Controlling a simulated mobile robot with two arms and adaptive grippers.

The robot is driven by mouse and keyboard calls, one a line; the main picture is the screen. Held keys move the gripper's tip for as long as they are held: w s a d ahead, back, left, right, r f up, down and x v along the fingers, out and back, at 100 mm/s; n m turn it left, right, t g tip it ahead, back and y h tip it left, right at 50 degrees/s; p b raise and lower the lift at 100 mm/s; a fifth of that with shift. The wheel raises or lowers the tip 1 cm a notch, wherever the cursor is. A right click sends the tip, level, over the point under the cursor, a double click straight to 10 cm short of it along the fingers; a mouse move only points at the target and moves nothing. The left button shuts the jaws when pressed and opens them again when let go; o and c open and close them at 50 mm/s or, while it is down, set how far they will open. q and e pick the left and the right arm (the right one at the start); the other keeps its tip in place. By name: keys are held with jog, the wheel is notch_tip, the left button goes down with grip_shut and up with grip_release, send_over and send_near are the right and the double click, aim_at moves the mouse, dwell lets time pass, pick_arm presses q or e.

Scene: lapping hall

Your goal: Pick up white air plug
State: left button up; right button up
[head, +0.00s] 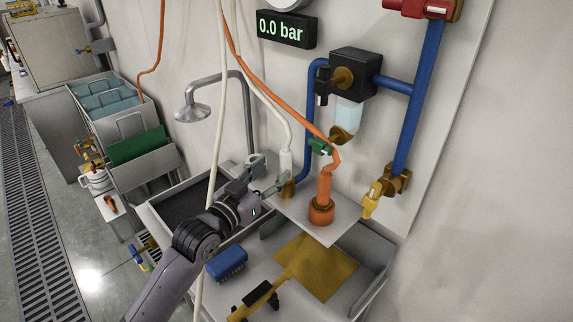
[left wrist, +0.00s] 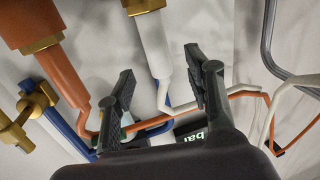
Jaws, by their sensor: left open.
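The white air plug (head: 286,162) stands upright on a brass socket (head: 288,188), with a white hose rising from its top. My left gripper (head: 272,172) is open just to the left of the plug, its fingers pointing toward it. In the left wrist view the white air plug (left wrist: 154,45) shows upside down, lined up with the gap between the open fingers of my left gripper (left wrist: 160,65). I cannot tell whether the fingers touch it. My right gripper is not in view.
An orange plug (head: 322,200) with an orange hose stands close to the right of the white one. Blue pipes (head: 418,90) and a yellow valve handle (head: 371,200) are farther right. Below are a blue block (head: 227,263) and a yellow tool (head: 262,297).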

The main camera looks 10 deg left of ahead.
aim_at(282, 164)
pick_arm(q)
jog(key=shift+w+d, duration=0.2)
jog(key=shift+w, duration=0.4)
jog(key=shift+w+d, duration=0.1)
jog(key=shift+w, duration=0.1)
jog(key=p+x, duration=0.2)
jog(key=x, duration=0.2)
jog(key=shift+d+f, duration=0.15)
jog(key=shift+w+d+f, duration=0.1)
jog(key=shift+w+d, duration=0.05)
jog(key=shift+w, duration=0.25)
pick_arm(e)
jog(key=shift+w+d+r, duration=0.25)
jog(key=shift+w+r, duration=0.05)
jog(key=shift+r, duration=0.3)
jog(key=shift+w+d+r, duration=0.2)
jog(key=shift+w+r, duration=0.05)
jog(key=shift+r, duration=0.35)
pick_arm(q)
jog(key=shift+c, duration=0.5)
jog(key=c, duration=0.5)
grip_shut()
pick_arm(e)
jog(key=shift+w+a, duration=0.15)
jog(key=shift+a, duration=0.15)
